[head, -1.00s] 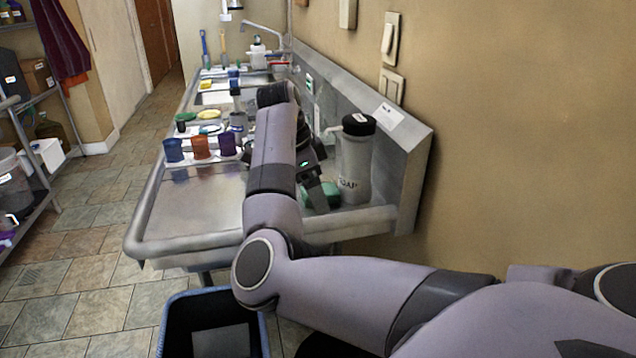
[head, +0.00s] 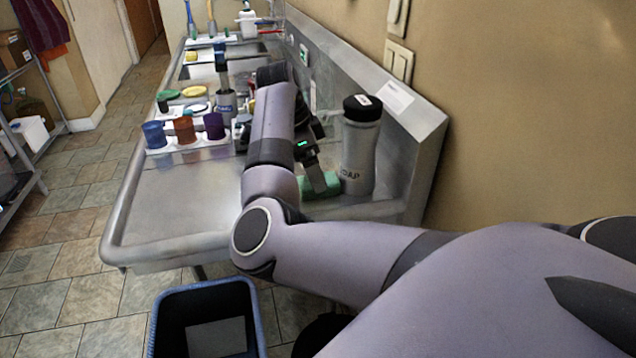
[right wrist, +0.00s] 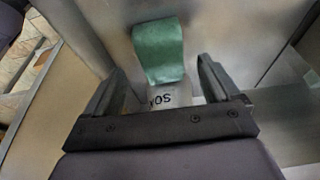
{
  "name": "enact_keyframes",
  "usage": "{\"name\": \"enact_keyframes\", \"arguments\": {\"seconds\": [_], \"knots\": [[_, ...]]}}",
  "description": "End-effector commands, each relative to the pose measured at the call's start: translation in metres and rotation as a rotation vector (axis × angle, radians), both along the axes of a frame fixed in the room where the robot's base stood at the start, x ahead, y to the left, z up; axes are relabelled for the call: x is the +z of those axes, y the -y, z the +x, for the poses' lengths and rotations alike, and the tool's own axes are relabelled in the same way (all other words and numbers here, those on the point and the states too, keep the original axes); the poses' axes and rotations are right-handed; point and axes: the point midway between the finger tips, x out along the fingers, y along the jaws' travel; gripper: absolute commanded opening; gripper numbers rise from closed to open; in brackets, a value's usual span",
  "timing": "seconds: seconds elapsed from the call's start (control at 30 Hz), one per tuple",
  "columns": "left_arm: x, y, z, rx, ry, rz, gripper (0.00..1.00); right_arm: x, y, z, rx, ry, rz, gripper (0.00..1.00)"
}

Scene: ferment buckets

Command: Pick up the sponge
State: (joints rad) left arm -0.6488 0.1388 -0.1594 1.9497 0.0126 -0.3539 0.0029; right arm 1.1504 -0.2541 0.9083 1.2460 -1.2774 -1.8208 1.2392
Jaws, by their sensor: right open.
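The green sponge (head: 331,184) lies on the steel counter at the foot of the soap bottle (head: 358,150), partly hidden by my right gripper in the head view. My right gripper (head: 316,178) points down close to it. In the right wrist view the sponge (right wrist: 158,50) shows beyond and between the two spread fingers of my right gripper (right wrist: 160,66), with nothing held. Whether a finger touches the sponge, I cannot tell. My left gripper is not in view.
Blue, orange and purple cups (head: 184,130) stand on a white tray left of my arm. The counter's near left part (head: 175,205) is bare. The backsplash (head: 421,150) rises close on the right. A blue bin (head: 205,310) stands on the floor in front.

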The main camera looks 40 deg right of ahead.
Motion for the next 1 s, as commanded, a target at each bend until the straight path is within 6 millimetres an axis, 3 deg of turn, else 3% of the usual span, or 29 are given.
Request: {"name": "enact_keyframes", "arguments": {"seconds": [0.2,0.47,0.5,0.67,0.7,1.0], "knots": [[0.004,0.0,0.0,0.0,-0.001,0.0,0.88,-0.028,0.009,-0.004,-0.001,-0.002,0.0,0.89],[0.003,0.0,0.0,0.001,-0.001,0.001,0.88,-0.032,0.01,-0.004,-0.001,0.0,0.0,0.89],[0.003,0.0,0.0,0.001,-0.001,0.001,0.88,-0.032,0.01,-0.004,-0.001,0.0,0.0,0.86],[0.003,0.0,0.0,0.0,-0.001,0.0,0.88,-0.032,0.01,-0.004,-0.001,0.0,0.0,0.34],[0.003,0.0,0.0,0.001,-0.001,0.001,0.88,-0.032,0.01,-0.004,-0.001,0.0,0.0,0.31],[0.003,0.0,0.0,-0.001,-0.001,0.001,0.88,-0.032,0.01,-0.004,-0.001,0.0,0.0,0.3]]}}
